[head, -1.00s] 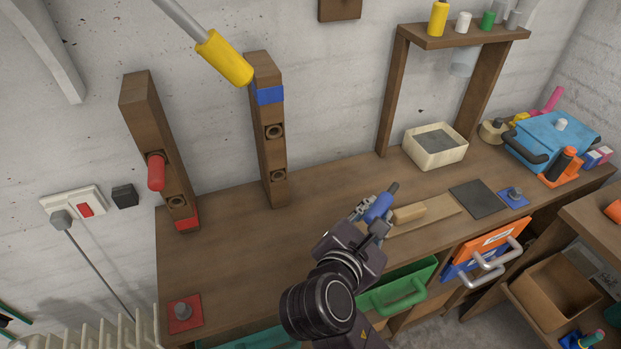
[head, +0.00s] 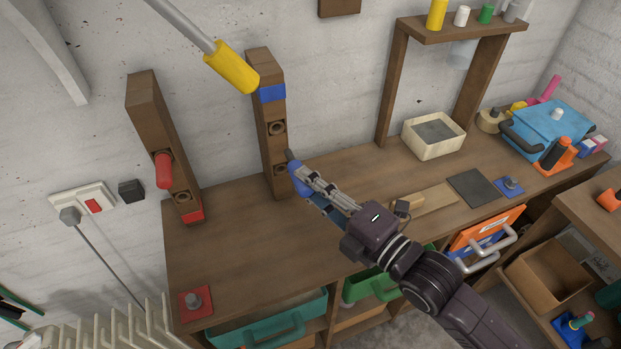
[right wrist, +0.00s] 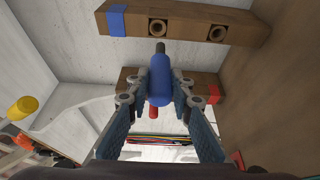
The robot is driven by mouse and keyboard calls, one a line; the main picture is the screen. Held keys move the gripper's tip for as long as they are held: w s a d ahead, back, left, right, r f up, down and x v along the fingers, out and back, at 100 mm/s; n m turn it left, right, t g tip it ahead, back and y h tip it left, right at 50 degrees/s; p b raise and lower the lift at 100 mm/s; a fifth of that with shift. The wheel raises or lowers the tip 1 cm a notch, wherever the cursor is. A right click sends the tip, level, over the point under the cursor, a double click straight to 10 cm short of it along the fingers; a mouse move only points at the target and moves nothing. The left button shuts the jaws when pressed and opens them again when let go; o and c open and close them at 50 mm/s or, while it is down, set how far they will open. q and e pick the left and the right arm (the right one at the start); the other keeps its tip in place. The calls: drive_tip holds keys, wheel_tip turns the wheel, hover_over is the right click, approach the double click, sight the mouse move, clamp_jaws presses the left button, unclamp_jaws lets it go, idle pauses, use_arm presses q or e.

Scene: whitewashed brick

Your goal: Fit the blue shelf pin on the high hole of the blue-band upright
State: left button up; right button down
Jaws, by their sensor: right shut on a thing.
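The blue shelf pin (head: 298,178) is held in my right gripper (head: 308,183), just right of the blue-band upright's lower part. In the right wrist view the pin (right wrist: 160,82) sits between the two fingers (right wrist: 160,95), its dark tip pointing away. The blue-band upright (head: 268,110) stands on the bench against the wall, with a blue band near its top. It has a high hole (head: 277,128) and a low hole (head: 281,170), both empty. The upright also shows across the top of the right wrist view (right wrist: 185,25). My left gripper is not seen.
The red-band upright (head: 152,118) stands to the left with a red pin (head: 163,170) in its upper hole. A yellow-ended grey rod (head: 232,67) hangs in front of the blue-band upright's top. A box (head: 434,136) stands farther right; the bench's left part is mostly clear.

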sight(300, 163)
drive_tip(key=shift+s+r, duration=0.1)
drive_tip(key=shift+r, duration=0.3)
drive_tip(key=shift+d, duration=0.1)
drive_tip(key=shift+w+a, duration=0.3)
drive_tip(key=shift+w, duration=0.6)
drive_tip(key=shift+w+a, duration=0.25)
drive_tip(key=shift+w, duration=0.6)
drive_tip(key=shift+w+a, duration=0.3)
drive_tip(key=shift+w, duration=0.6)
drive_tip(key=shift+p, duration=0.35)
drive_tip(key=shift+w+a, duration=0.3)
drive_tip(key=shift+w, duration=0.55)
drive_tip(key=shift+w+a, duration=0.3)
drive_tip(key=shift+w, duration=0.6)
drive_tip(key=shift+w+a, duration=0.3)
drive_tip(key=shift+w, duration=0.55)
drive_tip(key=shift+w, duration=0.1)
drive_tip(key=c, duration=1.6)
unclamp_jaws()
